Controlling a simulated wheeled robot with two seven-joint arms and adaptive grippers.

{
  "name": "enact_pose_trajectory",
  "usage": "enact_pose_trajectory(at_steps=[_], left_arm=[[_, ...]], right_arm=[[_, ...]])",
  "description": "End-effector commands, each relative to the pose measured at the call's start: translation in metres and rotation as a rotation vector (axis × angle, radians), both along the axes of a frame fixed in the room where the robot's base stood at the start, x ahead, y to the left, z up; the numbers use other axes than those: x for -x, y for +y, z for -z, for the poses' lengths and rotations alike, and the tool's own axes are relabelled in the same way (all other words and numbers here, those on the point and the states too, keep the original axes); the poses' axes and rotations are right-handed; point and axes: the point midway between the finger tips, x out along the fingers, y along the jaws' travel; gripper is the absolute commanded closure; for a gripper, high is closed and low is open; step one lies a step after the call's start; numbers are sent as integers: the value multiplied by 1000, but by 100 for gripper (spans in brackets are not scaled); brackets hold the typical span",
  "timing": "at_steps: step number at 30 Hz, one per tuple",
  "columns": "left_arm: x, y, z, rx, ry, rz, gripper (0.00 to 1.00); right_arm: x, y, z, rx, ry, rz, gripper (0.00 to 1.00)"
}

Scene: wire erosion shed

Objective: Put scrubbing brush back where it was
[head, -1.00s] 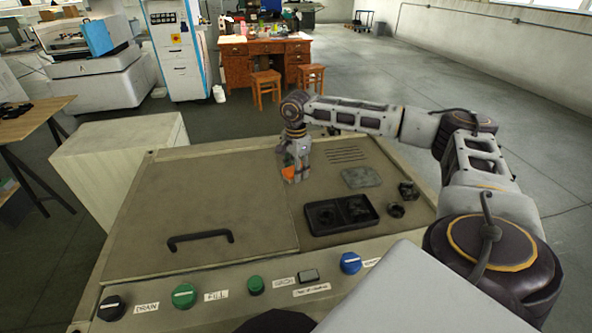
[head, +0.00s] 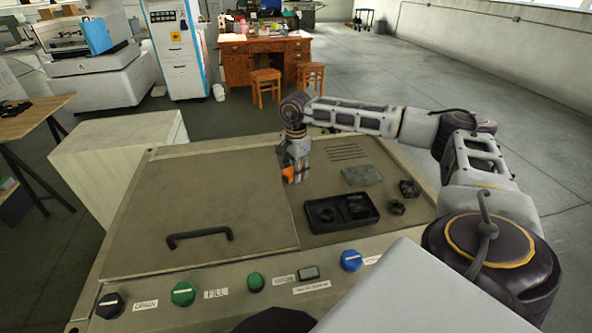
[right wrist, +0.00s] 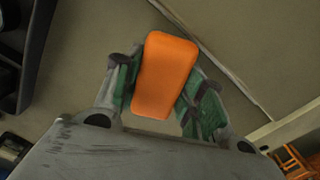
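The scrubbing brush shows as an orange block (right wrist: 165,75) in the right wrist view, between the two green-padded fingers of my right gripper (right wrist: 165,95). The pads lie close against both of its sides, and the gripper looks shut on it. Its bristles are hidden. In the head view my right gripper (head: 297,171) points down just above the machine's top, near the lid's right edge, with a bit of orange brush (head: 288,172) showing. I cannot tell whether the brush touches the surface. My left gripper is not in view.
A black two-part tray (head: 313,227) holds dark parts in front of the gripper. A grey-green flat pad (head: 361,175) and dark rings (head: 397,207) lie to the right. A lid with a black handle (head: 200,237) covers the left. Vent slots are behind.

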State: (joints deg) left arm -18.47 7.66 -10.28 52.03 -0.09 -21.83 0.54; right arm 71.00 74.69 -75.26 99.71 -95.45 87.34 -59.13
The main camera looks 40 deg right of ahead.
Motion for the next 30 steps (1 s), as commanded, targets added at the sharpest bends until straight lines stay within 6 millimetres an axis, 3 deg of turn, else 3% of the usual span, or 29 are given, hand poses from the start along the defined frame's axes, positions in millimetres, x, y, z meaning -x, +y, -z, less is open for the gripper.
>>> enact_pose_trajectory(at_steps=[1, 5, 20, 30], left_arm=[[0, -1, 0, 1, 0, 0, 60], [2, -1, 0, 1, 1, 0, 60], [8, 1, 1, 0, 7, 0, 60], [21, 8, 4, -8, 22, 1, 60]], right_arm=[[0, 0, 0, 0, 0, 0, 54], [0, 0, 0, 0, 0, 0, 39], [0, 0, -5, 0, -1, 0, 39], [0, 0, -31, -1, -2, 0, 39]])
